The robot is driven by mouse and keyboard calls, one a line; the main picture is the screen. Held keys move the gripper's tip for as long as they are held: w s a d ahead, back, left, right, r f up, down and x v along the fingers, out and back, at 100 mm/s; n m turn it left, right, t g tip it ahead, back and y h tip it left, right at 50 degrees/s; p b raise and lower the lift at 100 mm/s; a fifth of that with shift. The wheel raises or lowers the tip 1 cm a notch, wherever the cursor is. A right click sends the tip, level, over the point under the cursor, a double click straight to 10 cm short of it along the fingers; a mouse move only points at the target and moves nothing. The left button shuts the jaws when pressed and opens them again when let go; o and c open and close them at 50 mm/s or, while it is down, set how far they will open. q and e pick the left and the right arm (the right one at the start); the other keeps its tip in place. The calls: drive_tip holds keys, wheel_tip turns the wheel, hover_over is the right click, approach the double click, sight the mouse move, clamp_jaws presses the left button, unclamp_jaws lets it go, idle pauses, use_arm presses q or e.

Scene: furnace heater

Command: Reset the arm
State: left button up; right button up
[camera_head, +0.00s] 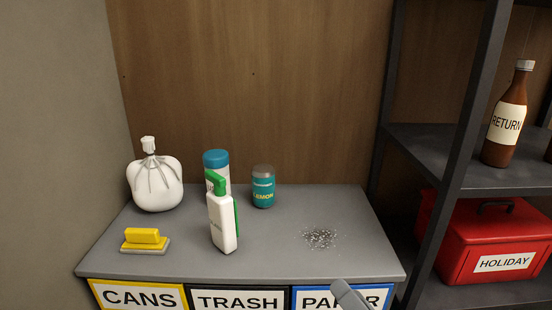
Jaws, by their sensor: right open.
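Part of my right gripper (349,295) shows as a grey piece at the bottom edge, right of centre, in front of the cabinet's PAPER label. It is open, with nothing seen in it, and sits below the counter's front edge, apart from the objects on top. Most of my right arm is out of the picture. My left gripper is not in view.
A grey counter (283,258) bears a white bag (155,185), yellow sponge (142,237), spray bottle (221,222), blue-lidded container (216,160), teal LEMON can (263,188) and grey specks (319,237). A dark shelf at right holds a brown bottle (506,120) and red box (495,240).

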drive_tip(key=s+f+m+g+h, duration=0.35)
drive_tip(key=f+m, duration=0.25)
drive_tip(key=m, duration=0.8)
drive_tip(key=s+f+m+g+h, duration=0.25)
drive_tip(key=s+f+m, duration=0.3)
drive_tip(key=m, duration=0.85)
use_arm(q)
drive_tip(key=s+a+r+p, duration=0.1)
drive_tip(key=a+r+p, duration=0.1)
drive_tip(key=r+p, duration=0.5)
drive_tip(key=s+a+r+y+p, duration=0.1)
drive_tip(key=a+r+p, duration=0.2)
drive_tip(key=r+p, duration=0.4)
drive_tip(key=p, duration=0.8)
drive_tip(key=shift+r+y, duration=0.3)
use_arm(e)
drive_tip(key=s+d+r, duration=0.1)
drive_tip(key=d+r, duration=0.4)
drive_tip(key=r, duration=0.8)
drive_tip(key=shift+s+r+h, duration=0.15)
drive_tip(key=shift+s+h, duration=0.05)
drive_tip(key=shift+h, duration=0.2)
